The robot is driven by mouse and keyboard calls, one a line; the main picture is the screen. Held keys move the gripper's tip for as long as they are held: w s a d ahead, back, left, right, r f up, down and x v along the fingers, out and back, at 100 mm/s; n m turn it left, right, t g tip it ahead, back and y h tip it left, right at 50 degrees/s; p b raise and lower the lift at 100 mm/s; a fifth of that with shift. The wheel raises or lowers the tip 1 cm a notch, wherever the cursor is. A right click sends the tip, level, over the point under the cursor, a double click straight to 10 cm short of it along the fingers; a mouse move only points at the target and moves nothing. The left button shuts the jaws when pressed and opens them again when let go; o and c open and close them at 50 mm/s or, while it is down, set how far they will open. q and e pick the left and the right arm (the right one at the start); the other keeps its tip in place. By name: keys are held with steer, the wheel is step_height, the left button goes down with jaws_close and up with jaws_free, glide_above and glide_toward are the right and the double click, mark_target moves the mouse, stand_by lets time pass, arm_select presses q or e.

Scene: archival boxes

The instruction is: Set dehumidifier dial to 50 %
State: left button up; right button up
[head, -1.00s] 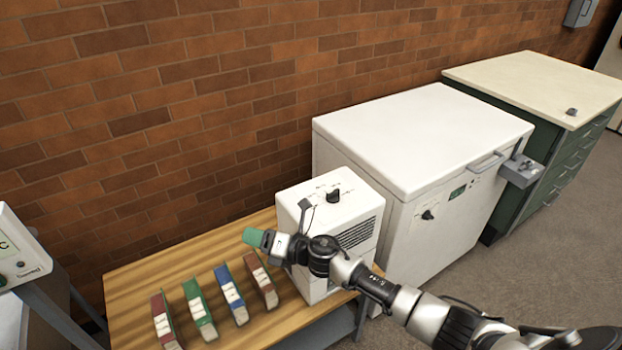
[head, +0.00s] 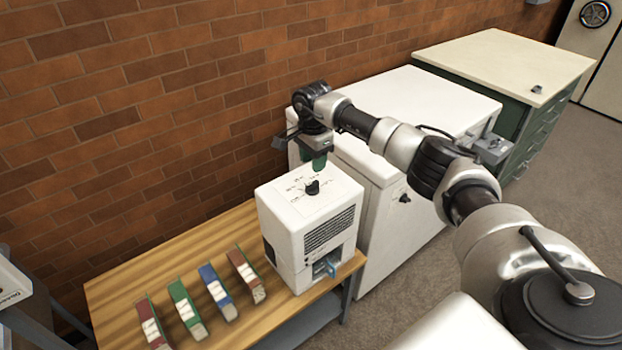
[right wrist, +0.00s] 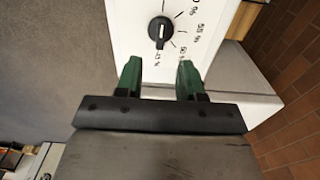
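The white dehumidifier (head: 287,246) stands on the right end of the wooden table. Its black dial (head: 312,187) sits on a marked panel on the top face; the dial (right wrist: 160,29) also shows in the right wrist view, with printed percent marks around it that are too blurred to read surely. My right gripper (head: 314,162) hangs fingers down just above and behind the dial in the head view, apart from it. In the right wrist view its two green fingers (right wrist: 158,80) are spread with nothing between them. My left gripper is out of view.
Several coloured binders (head: 213,291) stand on the wooden table (head: 120,287) left of the dehumidifier. A white chest freezer (head: 385,220) stands close to its right, with a green cabinet (head: 545,120) beyond. A brick wall runs behind.

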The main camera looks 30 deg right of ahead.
mark_target(312, 183)
step_height(312, 183, down, 8)
steer(key=shift+r+p, duration=0.15)
steer(key=shift+p, duration=0.45)
steer(key=shift+c, duration=0.4)
jaws_close()
